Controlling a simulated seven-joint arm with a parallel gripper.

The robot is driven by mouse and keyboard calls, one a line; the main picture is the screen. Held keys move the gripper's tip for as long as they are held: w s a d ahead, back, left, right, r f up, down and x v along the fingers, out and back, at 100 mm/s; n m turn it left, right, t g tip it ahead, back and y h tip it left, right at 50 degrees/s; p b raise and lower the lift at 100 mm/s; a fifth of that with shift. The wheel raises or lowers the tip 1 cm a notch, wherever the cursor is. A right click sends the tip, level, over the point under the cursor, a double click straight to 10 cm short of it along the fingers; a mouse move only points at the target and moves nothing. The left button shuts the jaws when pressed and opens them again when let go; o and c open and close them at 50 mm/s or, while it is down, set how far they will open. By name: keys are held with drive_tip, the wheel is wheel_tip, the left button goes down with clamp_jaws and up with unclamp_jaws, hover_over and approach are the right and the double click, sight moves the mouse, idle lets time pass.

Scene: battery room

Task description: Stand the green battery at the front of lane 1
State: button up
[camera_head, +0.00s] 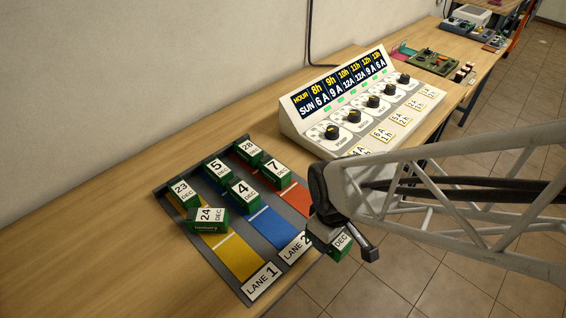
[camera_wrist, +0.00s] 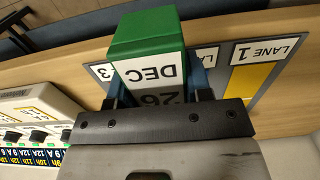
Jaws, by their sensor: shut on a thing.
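My gripper (camera_head: 346,238) is shut on a green battery (camera_head: 340,250) with a white label reading DEC. The wrist view shows this battery (camera_wrist: 150,35) between the fingers, its label reading 26 DEC upside down. It is held beyond the rack's front edge, near the lane 2 sign. Lane 1 (camera_head: 236,258) is the yellow strip at the left of the rack. Its front part is bare. At its back are a green battery labelled 23 (camera_head: 183,192) and one labelled 24 (camera_head: 207,220), which sits askew across the lane.
Blue lane 2 (camera_head: 268,232) holds batteries labelled 5 (camera_head: 217,170) and 4 (camera_head: 241,194). The red lane (camera_head: 297,199) holds batteries labelled 28 (camera_head: 249,151) and 7 (camera_head: 276,172). A sloped panel with knobs (camera_head: 345,105) stands behind to the right. The table left of the rack is clear.

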drive_tip(key=shift+s+a, duration=0.1)
drive_tip(key=s+a, duration=0.9)
drive_tip(key=s, duration=0.3)
drive_tip(key=shift+s+a+r, duration=0.15)
drive_tip(key=shift+s, duration=0.05)
idle(0.7)
idle(0.5)
drive_tip(key=shift+w+a+f, duration=0.25)
drive_tip(key=shift+w+a, duration=1.55)
drive_tip(key=shift+w, duration=0.15)
drive_tip(key=shift+w+a+f, duration=0.25)
drive_tip(key=shift+w+a, duration=1.55)
drive_tip(key=shift+w, duration=0.2)
drive_tip(key=shift+w+a+f, duration=0.25)
drive_tip(key=shift+w+a, duration=1.55)
drive_tip(key=shift+w, duration=0.15)
